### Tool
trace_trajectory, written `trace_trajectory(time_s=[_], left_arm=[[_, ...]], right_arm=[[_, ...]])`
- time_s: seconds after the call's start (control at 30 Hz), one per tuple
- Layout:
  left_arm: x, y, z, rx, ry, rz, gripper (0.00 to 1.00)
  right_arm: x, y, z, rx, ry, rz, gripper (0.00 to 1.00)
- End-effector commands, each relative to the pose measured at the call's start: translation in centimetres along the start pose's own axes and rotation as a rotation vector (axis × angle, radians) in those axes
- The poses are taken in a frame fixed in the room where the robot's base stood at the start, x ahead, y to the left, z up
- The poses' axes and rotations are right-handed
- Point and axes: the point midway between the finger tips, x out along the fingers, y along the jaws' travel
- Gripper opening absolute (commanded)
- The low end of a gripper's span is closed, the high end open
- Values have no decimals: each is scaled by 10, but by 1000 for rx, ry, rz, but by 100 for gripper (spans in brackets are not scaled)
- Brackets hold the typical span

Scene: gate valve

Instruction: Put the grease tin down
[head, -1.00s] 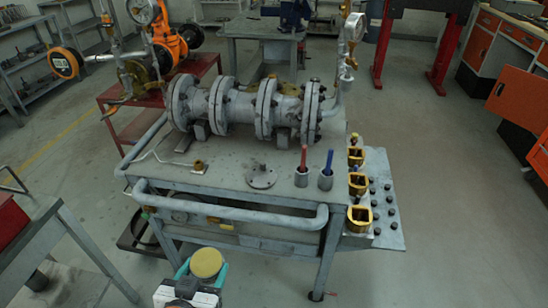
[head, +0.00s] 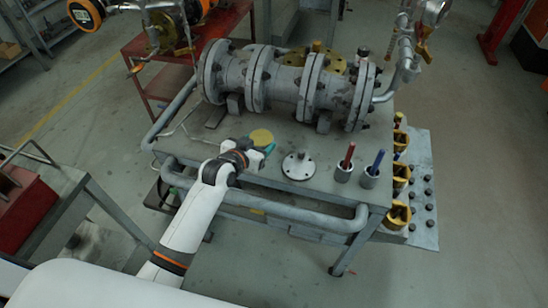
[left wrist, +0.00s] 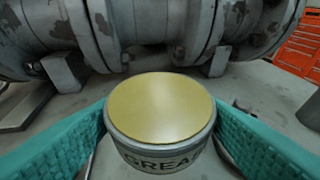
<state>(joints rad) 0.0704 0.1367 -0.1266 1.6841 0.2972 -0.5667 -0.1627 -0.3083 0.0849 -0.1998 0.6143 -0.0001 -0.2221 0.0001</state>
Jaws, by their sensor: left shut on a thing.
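The grease tin (left wrist: 160,112) has a yellow lid and a grey side with dark lettering. It stands upright between the two teal fingers of my left gripper (head: 262,146) in the left wrist view. In the head view its yellow lid (head: 261,136) shows over the grey bench top (head: 235,182), near the front edge and left of a round flange. My left gripper is shut on the tin. I cannot tell whether the tin's base touches the bench. My right gripper is not in view.
A flanged grey pipe valve (head: 290,85) lies along the back of the bench. A round flange plate (head: 299,165) lies right of the tin, then cups with a red handle (head: 345,166) and a blue handle (head: 372,170). A grey rail (head: 270,207) runs along the front.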

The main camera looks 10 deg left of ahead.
Motion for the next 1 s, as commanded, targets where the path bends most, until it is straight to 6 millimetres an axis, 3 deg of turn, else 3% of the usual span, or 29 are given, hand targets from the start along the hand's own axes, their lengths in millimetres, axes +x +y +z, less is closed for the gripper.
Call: trace_trajectory(time_s=[0.2,0.4,0.83,0.87,1.0], left_arm=[[9,0,-22,0,-2,0,35],[20,0,-48,0,-2,0,35],[23,0,-55,1,-4,1,35],[23,0,-56,0,-2,1,67],[22,0,-55,0,-2,1,86]], right_arm=[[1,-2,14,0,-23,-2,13],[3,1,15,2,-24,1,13],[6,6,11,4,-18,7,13],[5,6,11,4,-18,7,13],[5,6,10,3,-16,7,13]])
